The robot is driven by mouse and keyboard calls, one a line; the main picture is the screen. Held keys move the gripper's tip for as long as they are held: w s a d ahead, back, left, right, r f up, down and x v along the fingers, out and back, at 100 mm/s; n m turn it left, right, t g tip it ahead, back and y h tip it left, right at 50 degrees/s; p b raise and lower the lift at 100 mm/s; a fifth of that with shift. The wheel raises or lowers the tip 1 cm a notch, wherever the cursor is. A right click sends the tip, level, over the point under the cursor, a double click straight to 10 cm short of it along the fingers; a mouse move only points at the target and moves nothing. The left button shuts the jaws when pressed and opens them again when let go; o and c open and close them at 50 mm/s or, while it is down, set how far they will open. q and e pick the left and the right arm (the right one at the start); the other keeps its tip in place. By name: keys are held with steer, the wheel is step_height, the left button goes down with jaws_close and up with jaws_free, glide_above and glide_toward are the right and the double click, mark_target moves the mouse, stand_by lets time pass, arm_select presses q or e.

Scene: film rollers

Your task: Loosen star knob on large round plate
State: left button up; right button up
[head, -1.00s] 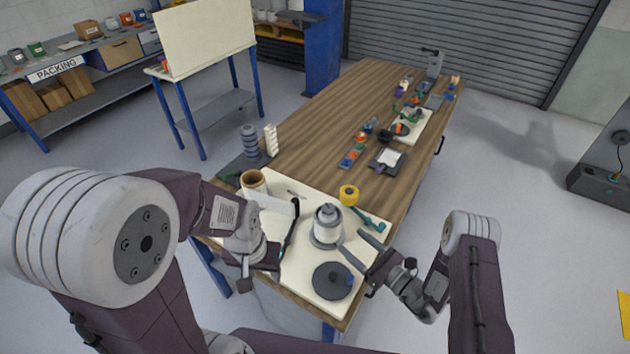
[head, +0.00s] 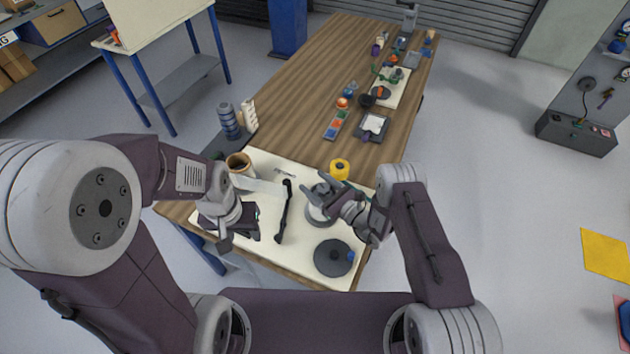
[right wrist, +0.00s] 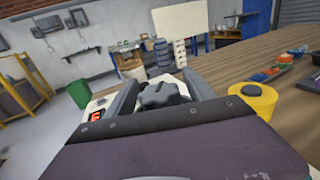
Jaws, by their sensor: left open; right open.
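A dark grey lobed star knob (right wrist: 160,95) is between the spread fingers of my right gripper (right wrist: 160,88) in the right wrist view. Gaps at its sides suggest that the fingers are not closed on it. In the head view my right gripper (head: 322,191) is over a grey round plate (head: 317,216) on the cream mat (head: 291,257), and hides most of what stands on it. A dark flat disc (head: 328,262) with a blue knob (head: 350,256) lies nearer. My left gripper (head: 236,234) is open and empty by the mat's left front edge.
A yellow roll (head: 340,169) stands just behind the round plate, and right of the fingers in the right wrist view (right wrist: 252,99). A brown-rimmed pot (head: 238,163) and a black bar (head: 284,213) are to the left. Small parts lie farther along the table.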

steer(key=shift+s+d+r, duration=0.15)
steer(key=shift+s+d, duration=0.05)
steer(key=shift+d, duration=0.05)
steer(key=shift+w+a, duration=0.15)
steer(key=c, duration=0.9)
jaws_close()
steer(key=shift+f+n+g+y+b, duration=0.35)
steer(key=shift+n+g+y+b, duration=0.35)
steer(key=shift+b, duration=0.55)
steer(key=shift+a+r+g, duration=0.1)
steer(key=shift+r+g, duration=0.05)
steer(key=shift+g, duration=0.15)
steer(key=shift+s+r, duration=0.15)
steer(key=shift+s, duration=0.05)
steer(key=o, duration=0.9)
jaws_free()
arm_select(q)
steer(key=shift+s+d+f, duration=0.1)
steer(key=shift+d+f, duration=0.05)
steer(key=shift+f, duration=0.45)
steer(key=shift+s+d+f, duration=0.1)
steer(key=shift+f, duration=0.45)
